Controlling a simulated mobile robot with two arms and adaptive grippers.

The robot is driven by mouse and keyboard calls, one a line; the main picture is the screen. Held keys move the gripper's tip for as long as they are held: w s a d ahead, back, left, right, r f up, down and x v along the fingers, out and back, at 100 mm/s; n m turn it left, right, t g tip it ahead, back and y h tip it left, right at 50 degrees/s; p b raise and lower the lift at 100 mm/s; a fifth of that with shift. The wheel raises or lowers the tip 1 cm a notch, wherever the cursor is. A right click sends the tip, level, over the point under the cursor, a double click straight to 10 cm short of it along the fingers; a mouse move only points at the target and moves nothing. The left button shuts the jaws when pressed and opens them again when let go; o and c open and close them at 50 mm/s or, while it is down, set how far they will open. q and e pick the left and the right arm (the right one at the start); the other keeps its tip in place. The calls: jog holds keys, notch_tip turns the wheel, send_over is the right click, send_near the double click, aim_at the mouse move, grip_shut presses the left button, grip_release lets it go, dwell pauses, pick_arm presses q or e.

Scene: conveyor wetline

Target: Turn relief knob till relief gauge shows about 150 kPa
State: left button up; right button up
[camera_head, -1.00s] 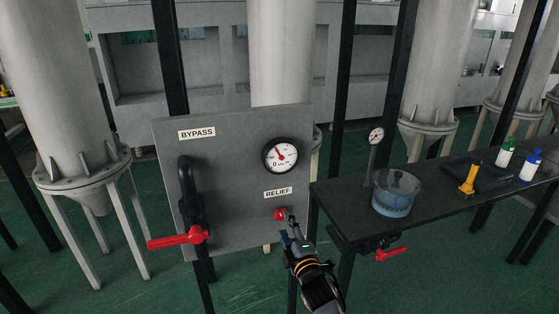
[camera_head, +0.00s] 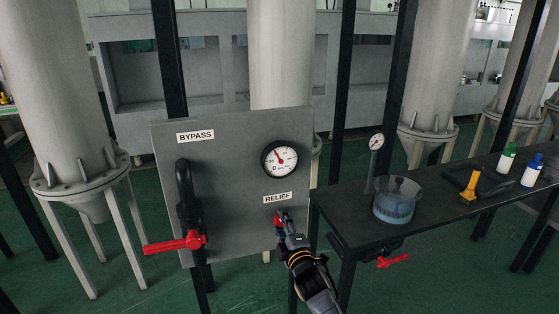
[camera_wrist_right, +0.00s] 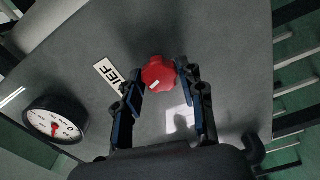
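The red lobed relief knob (camera_wrist_right: 158,75) sits on the grey panel (camera_head: 232,150), below the RELIEF label (camera_head: 277,197). My right gripper (camera_wrist_right: 161,72) is open, its two fingertips on either side of the knob; whether they touch it I cannot tell. In the head view the right gripper (camera_head: 284,220) partly hides the knob (camera_head: 278,220). The round white relief gauge (camera_head: 280,159) is above the label, its red needle pointing up and left; its figures are too small to read surely. The gauge (camera_wrist_right: 54,121) also shows in the wrist view. My left gripper is not in view.
A red bypass lever (camera_head: 176,243) juts out at the panel's lower left. To the right a dark bench (camera_head: 440,205) bears a clear vessel of bluish liquid (camera_head: 397,200), a small gauge (camera_head: 376,141), a yellow object (camera_head: 469,186) and bottles. A red valve handle (camera_head: 394,260) hangs below it.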

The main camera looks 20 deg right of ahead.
jog(key=shift+n, duration=1.7)
jog(key=shift+n, duration=0.8)
jog(key=shift+n, duration=0.4)
jog(key=n, duration=0.2)
jog(key=shift+f+n, duration=0.1)
jog(key=shift+n, duration=0.2)
jog(key=n, duration=0.3)
jog(key=shift+n, duration=0.3)
